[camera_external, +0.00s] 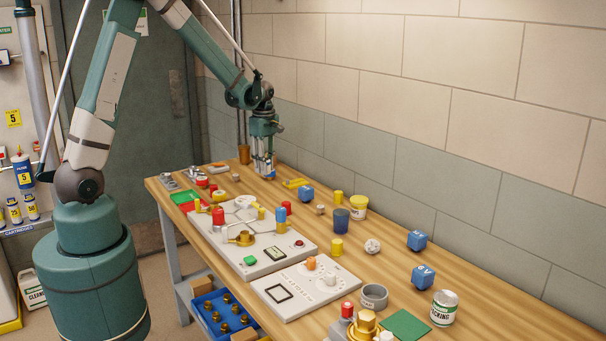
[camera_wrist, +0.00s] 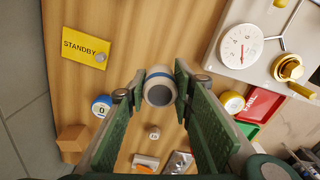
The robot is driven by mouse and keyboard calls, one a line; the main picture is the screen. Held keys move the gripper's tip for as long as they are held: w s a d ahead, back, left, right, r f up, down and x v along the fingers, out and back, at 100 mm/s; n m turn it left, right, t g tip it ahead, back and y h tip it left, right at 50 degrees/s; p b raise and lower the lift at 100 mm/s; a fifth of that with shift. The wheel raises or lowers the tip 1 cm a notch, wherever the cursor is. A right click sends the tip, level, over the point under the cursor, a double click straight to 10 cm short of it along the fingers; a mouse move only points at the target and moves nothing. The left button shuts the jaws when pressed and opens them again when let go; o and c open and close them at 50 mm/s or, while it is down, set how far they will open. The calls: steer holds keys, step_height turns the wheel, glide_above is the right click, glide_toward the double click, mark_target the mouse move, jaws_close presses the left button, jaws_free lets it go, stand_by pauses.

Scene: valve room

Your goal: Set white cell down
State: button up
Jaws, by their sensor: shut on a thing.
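The white cell (camera_wrist: 159,86), a short cylinder with a grey end and a blue band, sits between the fingertips of my gripper (camera_wrist: 158,93) in the wrist view. The fingers are shut on its two sides. In the external view my gripper (camera_external: 263,170) points down over the far end of the wooden table; the cell is too small there to make out clearly. How high the cell is above the table is hard to tell.
A yellow STANDBY mat (camera_wrist: 76,52) with a small grey piece on it lies at upper left of the wrist view. A blue-and-white round piece (camera_wrist: 102,106) and brown block (camera_wrist: 73,138) are left of my gripper. A gauge panel (camera_wrist: 226,68) and red-and-green tray (camera_wrist: 266,103) are right.

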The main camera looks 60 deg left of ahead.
steer(key=shift+d, duration=0.15)
steer(key=w+d+m, duration=0.2)
steer(key=w+d, duration=0.2)
steer(key=d, duration=0.7)
steer(key=w+d+m, duration=0.1)
steer(key=w+d, duration=0.2)
steer(key=d, duration=0.8)
steer(key=w+d+m, duration=0.2)
steer(key=w+d, duration=0.2)
steer(key=d, duration=0.7)
steer(key=s+d+m, duration=0.2)
steer(key=d, duration=1.4)
steer(key=s+d+m, duration=0.2)
steer(key=s+d, duration=0.1)
steer(key=d, duration=1.4)
steer(key=shift+r+m, duration=0.15)
steer(key=shift+m, duration=0.25)
steer(key=shift+f, duration=3.15)
